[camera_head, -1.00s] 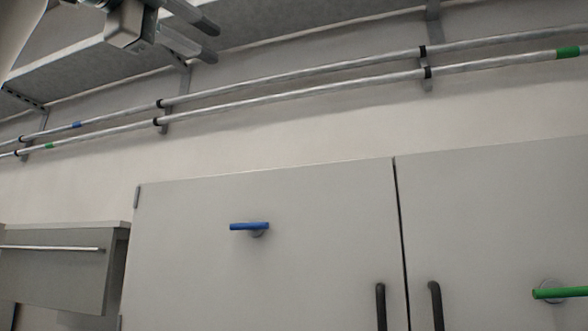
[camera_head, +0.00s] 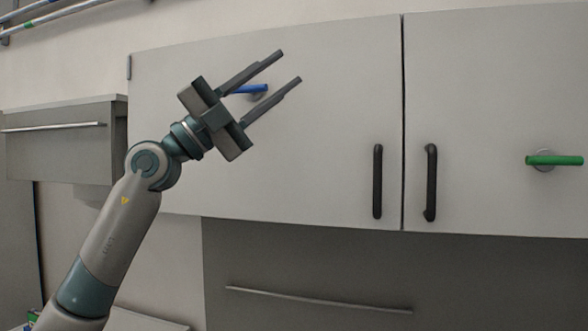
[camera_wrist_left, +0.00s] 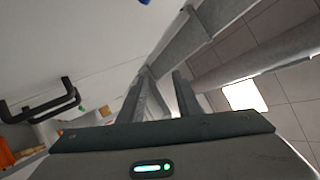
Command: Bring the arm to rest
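My left arm (camera_head: 118,225) reaches up from the lower left in the head view. Its gripper (camera_head: 290,66) points up and right in front of the grey cabinet. The two fingers are spread apart with nothing held between them. A blue handle (camera_head: 250,89) on the cabinet door shows between the fingers in the picture, behind them. In the left wrist view the gripper (camera_wrist_left: 161,75) also shows a gap between its fingers, and a blue bit at the top edge is clear of them. My right gripper is in neither current view.
The cabinet has two doors (camera_head: 330,130) with black pulls (camera_head: 378,181) and a green handle (camera_head: 553,160) on the right door. A grey drawer (camera_head: 300,270) lies below. A grey box unit (camera_head: 60,150) hangs at the left. Pipes (camera_head: 50,16) run at the upper left.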

